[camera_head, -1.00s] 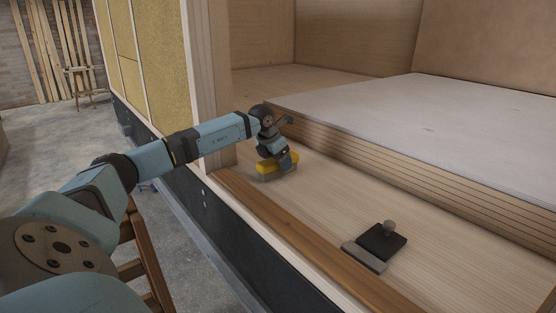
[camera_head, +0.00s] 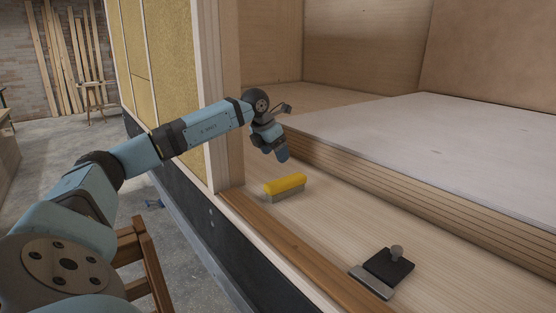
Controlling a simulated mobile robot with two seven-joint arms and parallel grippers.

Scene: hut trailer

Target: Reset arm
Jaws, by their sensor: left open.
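My left arm reaches in from the left, past the wooden post of the hut. My left gripper (camera_head: 282,155) hangs open above the light wooden floor, apart from everything below it. A yellow-topped block with a grey lower part (camera_head: 285,187), perhaps a brush, sits on the floor just below the gripper. My right gripper is not in view.
A black plate tool with a round knob and grey edge (camera_head: 386,271) lies on the floor at the lower right. A brown wooden sill (camera_head: 290,252) runs along the front edge. A raised grey-topped platform (camera_head: 420,130) stands behind. A wooden ladder (camera_head: 150,262) stands below my arm.

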